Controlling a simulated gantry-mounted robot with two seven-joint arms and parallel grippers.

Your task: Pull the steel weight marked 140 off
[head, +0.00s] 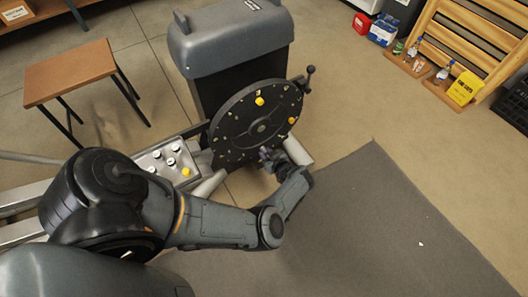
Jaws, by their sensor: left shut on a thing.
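A dark round disc (231,123) stands upright on the grey machine, with small pale marks around its rim. Two yellow pieces, one near the top (259,101) and one at the right (291,121), sit on its face. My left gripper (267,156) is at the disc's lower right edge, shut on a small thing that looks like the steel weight. The fingers mostly hide it, and the mark 140 is too small to read. I cannot tell whether it still touches the disc. My right gripper is not in view.
A tray (146,158) with several white pieces and a yellow one lies left of the disc. A crank handle (309,77) sticks out at the disc's upper right. A wooden stool (70,72) stands at the left. The grey mat (390,220) is mostly clear.

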